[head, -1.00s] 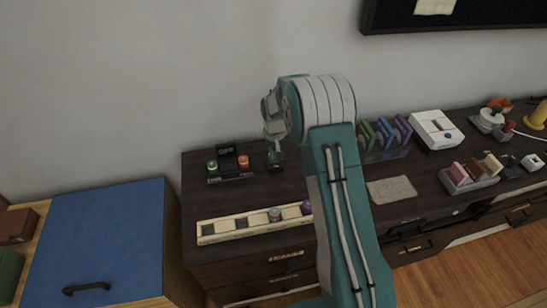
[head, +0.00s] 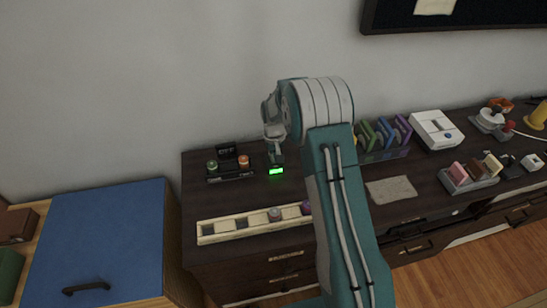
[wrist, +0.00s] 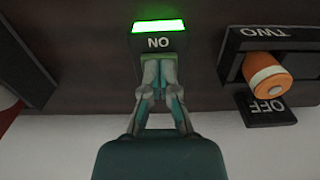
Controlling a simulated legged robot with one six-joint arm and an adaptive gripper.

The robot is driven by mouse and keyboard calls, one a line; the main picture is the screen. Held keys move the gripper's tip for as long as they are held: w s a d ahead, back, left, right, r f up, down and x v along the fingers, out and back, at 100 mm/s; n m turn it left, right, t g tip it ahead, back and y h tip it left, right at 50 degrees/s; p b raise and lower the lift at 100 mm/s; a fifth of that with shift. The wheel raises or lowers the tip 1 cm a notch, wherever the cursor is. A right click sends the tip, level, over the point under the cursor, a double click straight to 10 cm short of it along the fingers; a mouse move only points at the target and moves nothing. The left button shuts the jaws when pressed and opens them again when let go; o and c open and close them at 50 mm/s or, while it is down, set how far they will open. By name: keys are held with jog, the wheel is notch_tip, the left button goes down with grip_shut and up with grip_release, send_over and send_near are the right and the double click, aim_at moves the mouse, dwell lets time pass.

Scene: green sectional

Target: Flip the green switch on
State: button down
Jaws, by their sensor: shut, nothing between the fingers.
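The green switch (head: 276,171) is on the dark desk under my gripper, with its green face lit. In the wrist view its bright green strip (wrist: 158,27) glows above a dark plate that reads "ON", seen upside down. My gripper (wrist: 159,62) is shut and empty, its fingertips together at the edge of the "ON" plate. The fingertips hide the part of the switch below the lettering. In the head view my gripper (head: 276,160) points down at the switch. Whether the fingertips touch it I cannot tell.
An orange knob (wrist: 270,74) on a plate marked "TWO" and "OFF" stands beside the switch. A green knob (head: 212,166) is farther left. A long cream tray (head: 255,226) lies in front. Colored upright pieces (head: 385,134) stand right of my arm.

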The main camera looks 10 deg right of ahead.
jog(key=shift+r, duration=3.5)
jog(key=s+r+t, duration=0.1)
jog(key=s+r, duration=0.6)
jog(key=r, duration=0.3)
jog(key=s+r+t, duration=0.2)
jog(key=s+r, duration=0.6)
jog(key=r, duration=0.2)
jog(key=s+r+t, duration=0.2)
jog(key=s+r, duration=0.1)
jog(key=s, duration=1.7)
jog(key=shift+r+t, duration=0.15)
jog(key=shift+t, duration=0.15)
